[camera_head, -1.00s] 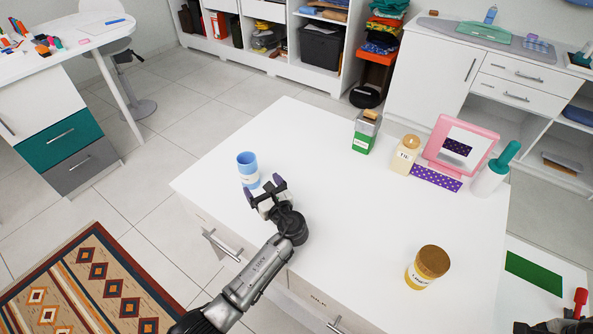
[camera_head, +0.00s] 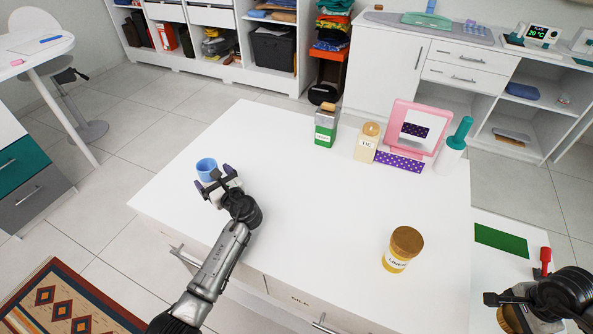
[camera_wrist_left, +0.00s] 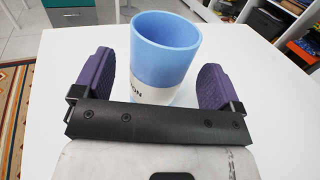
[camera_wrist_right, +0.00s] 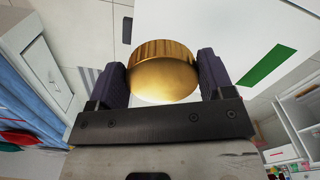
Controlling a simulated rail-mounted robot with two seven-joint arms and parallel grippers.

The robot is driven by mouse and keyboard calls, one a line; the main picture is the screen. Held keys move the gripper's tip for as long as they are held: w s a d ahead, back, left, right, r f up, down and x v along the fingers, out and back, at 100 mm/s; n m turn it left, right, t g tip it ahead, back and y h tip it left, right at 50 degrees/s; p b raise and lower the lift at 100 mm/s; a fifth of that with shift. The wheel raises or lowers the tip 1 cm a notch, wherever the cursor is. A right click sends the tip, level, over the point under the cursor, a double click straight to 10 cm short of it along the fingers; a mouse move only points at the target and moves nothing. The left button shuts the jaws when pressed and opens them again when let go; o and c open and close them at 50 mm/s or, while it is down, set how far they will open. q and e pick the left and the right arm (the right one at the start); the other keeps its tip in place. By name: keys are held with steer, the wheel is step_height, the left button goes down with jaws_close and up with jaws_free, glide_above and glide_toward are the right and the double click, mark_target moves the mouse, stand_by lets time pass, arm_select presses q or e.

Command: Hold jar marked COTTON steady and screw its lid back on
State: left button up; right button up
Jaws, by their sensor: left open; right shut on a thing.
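The blue jar (camera_head: 206,168) stands upright and lidless at the table's left end. In the left wrist view its blue upper part (camera_wrist_left: 165,45) shows above a white label ending in "ON"; the rest of the label is hidden. My left gripper (camera_head: 214,178) is open, with its purple fingers on either side of the jar and visible gaps between. My right gripper (camera_wrist_right: 162,85) is shut on a round golden-brown lid (camera_wrist_right: 163,70). In the head view this lid (camera_head: 510,319) is at the lower right, off the table's right side, partly hidden by the gripper.
On the white table (camera_head: 300,200) stand a yellow lidded jar (camera_head: 398,257), a green-and-grey container (camera_head: 326,125), a cream jar marked TIE (camera_head: 367,142), a pink-framed mirror (camera_head: 412,128) and a teal-topped bottle (camera_head: 453,147). The table's middle is clear.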

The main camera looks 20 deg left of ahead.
arm_select(q)
steer(key=shift+b+x, duration=0.45)
steer(key=shift+x, duration=0.8)
steer(key=shift+w+a, duration=0.2)
steer(key=shift+a, duration=0.2)
steer(key=shift+d+f, duration=0.1)
steer(key=c, duration=1.1)
